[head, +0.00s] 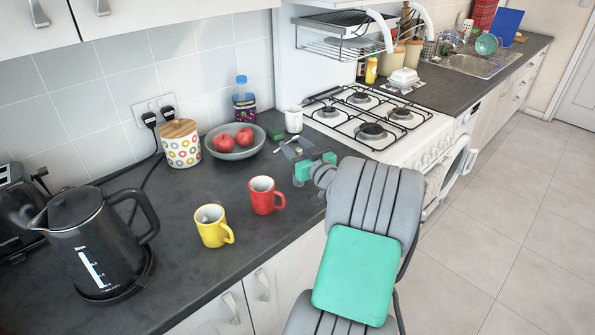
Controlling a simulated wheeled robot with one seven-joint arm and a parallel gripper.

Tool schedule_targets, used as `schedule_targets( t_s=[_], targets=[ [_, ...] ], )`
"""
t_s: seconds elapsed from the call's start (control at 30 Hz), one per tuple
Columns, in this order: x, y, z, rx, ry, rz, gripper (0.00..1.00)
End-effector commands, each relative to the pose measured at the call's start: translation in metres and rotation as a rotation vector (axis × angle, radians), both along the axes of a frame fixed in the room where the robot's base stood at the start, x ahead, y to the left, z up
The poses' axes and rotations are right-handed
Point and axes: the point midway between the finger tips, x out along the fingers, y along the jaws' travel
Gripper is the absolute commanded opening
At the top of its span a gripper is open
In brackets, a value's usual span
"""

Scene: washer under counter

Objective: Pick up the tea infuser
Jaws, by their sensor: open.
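A small silver, spoon-like object that looks like the tea infuser (281,145) lies on the dark counter (185,262), behind the red mug and right of the fruit bowl. My gripper (297,152) is low over the counter just right of it, its fingers pointing toward the back left. The gripper is open. At this size I cannot tell whether a finger touches the infuser, and part of the infuser may be hidden by the gripper.
A red mug (263,196) and a yellow mug (213,226) stand left of my arm. A bowl (233,153) with red fruit, a white mug (293,120) and a green box (274,131) stand close by. A black kettle (95,240) is at left; the gas stove (375,118) is at right.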

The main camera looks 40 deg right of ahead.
Motion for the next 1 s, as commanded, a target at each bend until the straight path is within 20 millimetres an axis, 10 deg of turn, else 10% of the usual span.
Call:
schedule_targets(
  t_s=[0.27, 0.8, 1.0],
  targets=[
    [0.0099, -0.0009, -0.0007, -0.001, 0.000, 0.001, 0.45],
    [0.0100, -0.0002, -0.0006, 0.000, 0.000, 0.003, 0.01],
    [0.0100, -0.0002, -0.0006, 0.000, 0.000, 0.003, 0.00]
  ],
)
